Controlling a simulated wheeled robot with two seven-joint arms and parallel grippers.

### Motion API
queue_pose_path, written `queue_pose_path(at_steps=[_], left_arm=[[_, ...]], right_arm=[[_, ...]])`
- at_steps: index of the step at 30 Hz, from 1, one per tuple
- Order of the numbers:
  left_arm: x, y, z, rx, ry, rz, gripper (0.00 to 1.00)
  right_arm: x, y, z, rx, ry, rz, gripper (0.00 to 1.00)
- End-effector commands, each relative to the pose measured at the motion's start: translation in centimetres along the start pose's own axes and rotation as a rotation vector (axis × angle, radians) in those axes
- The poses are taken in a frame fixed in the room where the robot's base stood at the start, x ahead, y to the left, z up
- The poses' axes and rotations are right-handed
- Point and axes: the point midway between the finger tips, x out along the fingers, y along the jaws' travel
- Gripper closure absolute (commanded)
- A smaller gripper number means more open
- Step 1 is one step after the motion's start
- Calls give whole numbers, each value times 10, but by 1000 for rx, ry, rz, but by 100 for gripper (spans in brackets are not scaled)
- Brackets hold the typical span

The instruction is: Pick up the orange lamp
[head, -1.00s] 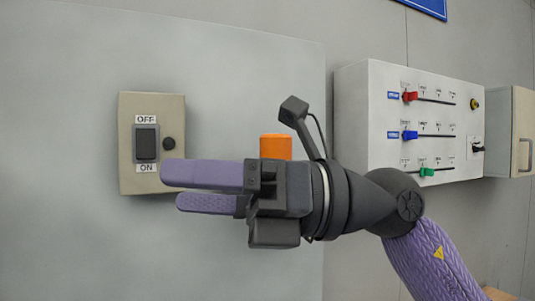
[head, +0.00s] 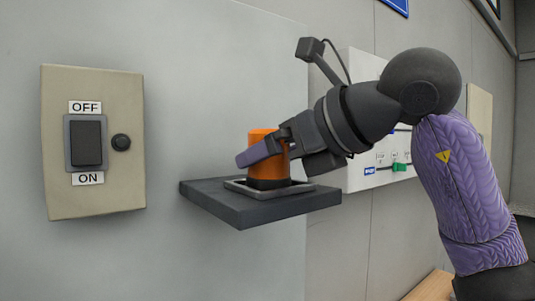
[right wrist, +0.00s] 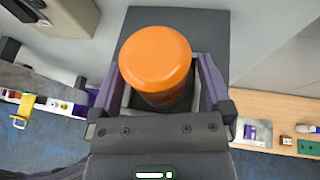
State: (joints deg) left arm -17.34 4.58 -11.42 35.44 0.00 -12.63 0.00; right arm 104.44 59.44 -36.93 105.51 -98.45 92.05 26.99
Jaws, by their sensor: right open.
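The orange lamp (head: 263,141) stands upright on a dark wall shelf (head: 232,204), in a grey square frame; its lower part is black. My right gripper (head: 262,154) is at the lamp, with one purple finger across its front in the head view. In the right wrist view the orange lamp (right wrist: 155,55) is between the two open fingers of my right gripper (right wrist: 160,92), one on each side. I cannot tell whether the fingers touch it. My left gripper is not clearly visible in the head view.
A beige switch box (head: 95,195) marked OFF and ON is on the wall to the left. A white slider panel (head: 355,180) is behind my right arm. A wooden table (right wrist: 265,110) with small items shows lower right in the wrist view.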

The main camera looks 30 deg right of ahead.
Motion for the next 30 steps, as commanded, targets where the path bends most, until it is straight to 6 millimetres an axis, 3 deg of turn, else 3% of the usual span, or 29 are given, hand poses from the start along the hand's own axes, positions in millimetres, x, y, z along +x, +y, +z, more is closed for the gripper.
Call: queue_pose_path(at_steps=[8,11,18,21,27,30], left_arm=[[-2,0,-2,0,3,1,100],[-2,0,-2,1,3,1,100],[-2,0,-3,1,5,1,100],[-2,0,-3,1,5,1,100],[-2,0,-3,1,6,1,100],[-6,0,-4,0,6,0,100]], right_arm=[[10,1,0,-1,-1,2,0],[10,1,0,-1,-1,2,17],[10,1,0,-1,-1,2,68],[10,1,0,-1,-1,2,84],[9,1,2,-1,-2,2,84],[5,1,12,-1,-4,4,84]])
